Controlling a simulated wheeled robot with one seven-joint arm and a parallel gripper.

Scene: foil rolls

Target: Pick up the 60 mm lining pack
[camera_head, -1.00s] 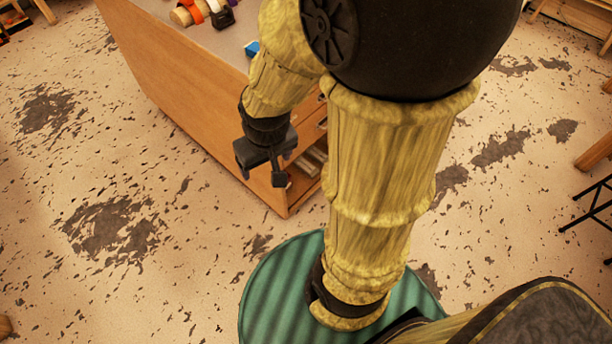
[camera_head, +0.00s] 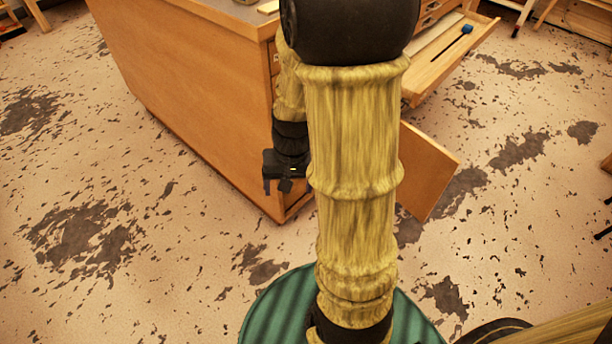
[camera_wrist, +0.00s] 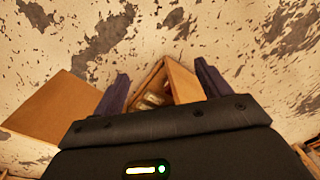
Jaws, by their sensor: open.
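My gripper (camera_head: 279,186) hangs low in the head view, by the near corner of the wooden cabinet (camera_head: 190,110). In the wrist view my gripper (camera_wrist: 161,70) is open, with its two dark fingers apart and nothing held between them. Between the fingers, beyond them, part of the cabinet's low compartment shows, with small pale items (camera_wrist: 151,101) inside. They are too small to tell whether one is the 60 mm lining pack. In the head view my arm hides that compartment.
An open cabinet door (camera_head: 428,170) sticks out to the right of my arm and shows at the left of the wrist view (camera_wrist: 55,108). A pulled-out drawer (camera_head: 450,55) with a blue-headed tool juts out above it. The floor left of the cabinet is clear.

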